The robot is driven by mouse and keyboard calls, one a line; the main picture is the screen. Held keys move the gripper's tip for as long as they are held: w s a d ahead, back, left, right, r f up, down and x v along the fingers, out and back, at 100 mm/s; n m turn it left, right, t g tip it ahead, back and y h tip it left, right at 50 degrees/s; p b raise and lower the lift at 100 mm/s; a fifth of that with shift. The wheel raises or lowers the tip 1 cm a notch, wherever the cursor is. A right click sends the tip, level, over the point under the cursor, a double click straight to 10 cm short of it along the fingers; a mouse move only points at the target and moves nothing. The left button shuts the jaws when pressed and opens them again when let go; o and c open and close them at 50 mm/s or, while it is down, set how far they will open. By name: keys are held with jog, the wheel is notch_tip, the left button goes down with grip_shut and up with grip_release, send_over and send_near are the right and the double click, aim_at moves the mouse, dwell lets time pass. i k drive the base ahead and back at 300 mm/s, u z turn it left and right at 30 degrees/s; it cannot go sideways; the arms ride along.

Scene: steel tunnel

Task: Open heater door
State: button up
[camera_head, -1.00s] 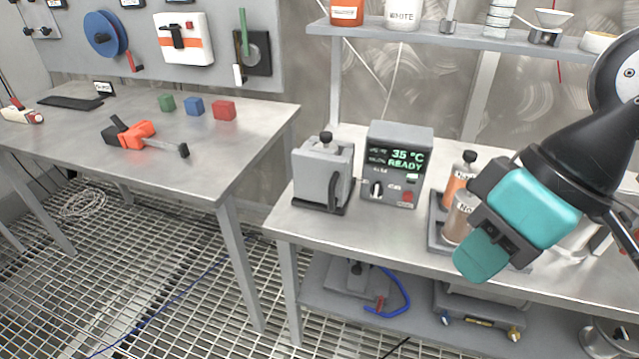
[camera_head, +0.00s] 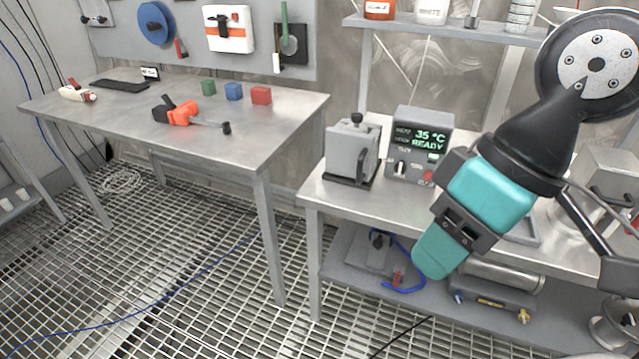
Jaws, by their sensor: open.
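The heater stands on the right bench: a grey metal box (camera_head: 350,152) with a black knob on top and a dark handle or base edge low at its front. Beside it on the right is a control unit (camera_head: 420,140) with a green display reading 35 °C READY, knobs and a red button. The box's front plate appears closed against it. My gripper (camera_head: 436,262), with teal pads, hangs in front of the bench, right of and lower in the picture than the heater, apart from it. It is open and holds nothing visible. Its finger gap is hard to see from this side.
The right bench (camera_head: 400,207) has a lower shelf with a blue hose (camera_head: 408,288) and equipment. My arm hides part of its top. A left table (camera_head: 130,118) holds an orange tool (camera_head: 182,113) and three small blocks. Grated floor is open in front.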

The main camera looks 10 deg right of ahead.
aim_at(349, 150)
jog(key=u, duration=0.8)
jog(key=k, duration=1.1)
jog(key=u, duration=0.8)
jog(key=i, duration=0.75)
jog(key=z, duration=0.7)
jog(key=i, duration=0.85)
jog(key=z, duration=0.95)
jog(key=i, duration=0.35)
jog(key=z, duration=0.3)
